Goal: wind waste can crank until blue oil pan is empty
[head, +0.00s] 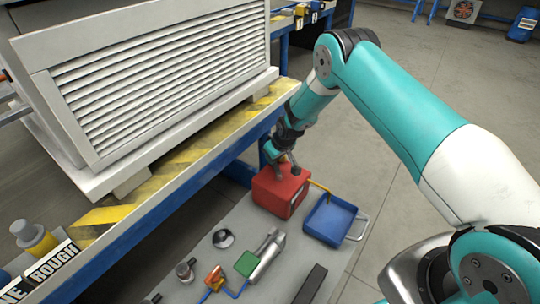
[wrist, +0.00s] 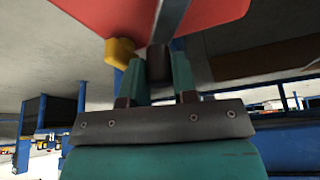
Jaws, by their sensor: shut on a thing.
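The red waste can (head: 280,190) stands on the grey surface, and its red body fills the top of the wrist view (wrist: 220,14). My gripper (head: 284,160) is at the top of the can. In the wrist view my gripper (wrist: 160,68) has its teal fingers shut on a dark crank handle (wrist: 158,62). A grey bar (wrist: 170,18) runs above the handle. A yellow piece (wrist: 120,52) sits left of it. The blue oil pan (head: 328,219) lies right of the can, with a yellow tube (head: 319,187) reaching toward it. I cannot tell the oil level.
A metal cylinder (head: 267,252), a green block (head: 247,264), an orange-red clamp (head: 214,278) and a silver disc (head: 223,239) lie in front of the can. A blue bench (head: 170,205) with a louvred white unit (head: 165,85) stands left. Open floor (head: 440,75) lies right.

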